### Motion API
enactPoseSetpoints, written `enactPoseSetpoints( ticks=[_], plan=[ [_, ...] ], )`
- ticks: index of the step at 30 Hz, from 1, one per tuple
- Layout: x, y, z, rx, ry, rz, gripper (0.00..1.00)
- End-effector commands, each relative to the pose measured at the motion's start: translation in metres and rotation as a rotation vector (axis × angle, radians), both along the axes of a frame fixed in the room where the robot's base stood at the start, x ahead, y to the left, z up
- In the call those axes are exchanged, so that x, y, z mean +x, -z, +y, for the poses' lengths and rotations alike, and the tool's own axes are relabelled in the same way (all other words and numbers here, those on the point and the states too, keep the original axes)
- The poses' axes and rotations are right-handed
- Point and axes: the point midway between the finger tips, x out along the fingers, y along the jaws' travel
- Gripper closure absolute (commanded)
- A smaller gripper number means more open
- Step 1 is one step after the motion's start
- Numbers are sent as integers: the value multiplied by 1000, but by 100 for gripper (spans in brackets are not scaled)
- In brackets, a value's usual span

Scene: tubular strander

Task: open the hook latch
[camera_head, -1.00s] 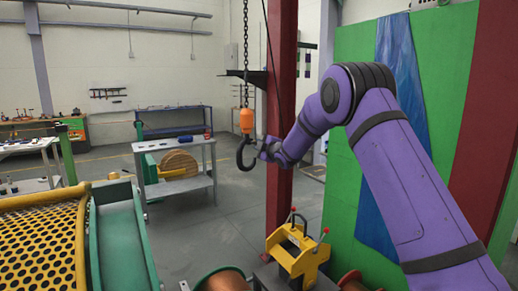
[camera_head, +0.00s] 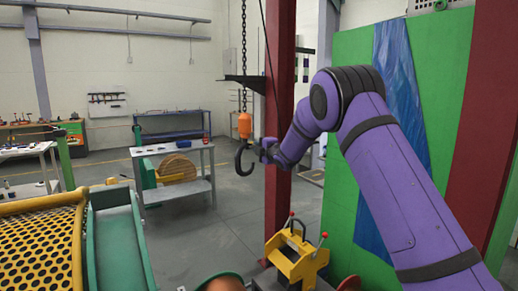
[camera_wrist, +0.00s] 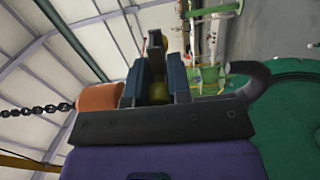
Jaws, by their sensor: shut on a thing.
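The crane hook hangs on a chain, with an orange block (camera_head: 244,125) above a black hook (camera_head: 240,165). My gripper (camera_head: 264,151) is at the right side of the hook, by its throat. In the wrist view the fingers of my gripper (camera_wrist: 155,75) are close together around a narrow dark and yellowish piece, which looks like the hook latch (camera_wrist: 158,90). The orange block (camera_wrist: 99,97) is left of the fingers, and the curved hook tip (camera_wrist: 258,78) is to their right. The latch is too small to make out in the head view, so its angle cannot be told.
A red column (camera_head: 280,120) stands just behind my gripper. A green panel (camera_head: 345,160) is to the right. A yellow fixture with red-knobbed levers (camera_head: 297,262) stands below. A table (camera_head: 172,185) with a cable reel is at the left. The air left of the hook is clear.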

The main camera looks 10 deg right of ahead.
Motion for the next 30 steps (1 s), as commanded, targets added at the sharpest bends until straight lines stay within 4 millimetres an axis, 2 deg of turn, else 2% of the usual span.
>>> enactPoseSetpoints(
  ticks=[4,5,6,8,16,20,23,30],
  plan=[
    [0,1,0,1,0,1,100],
    [0,1,0,1,0,1,77],
    [0,1,0,1,0,1,68],
    [0,1,0,1,0,1,56],
    [0,0,0,1,0,0,56],
    [-7,0,-2,2,0,2,56],
    [-19,0,-7,1,1,3,56],
    [-62,0,-21,2,2,2,56]
  ],
)
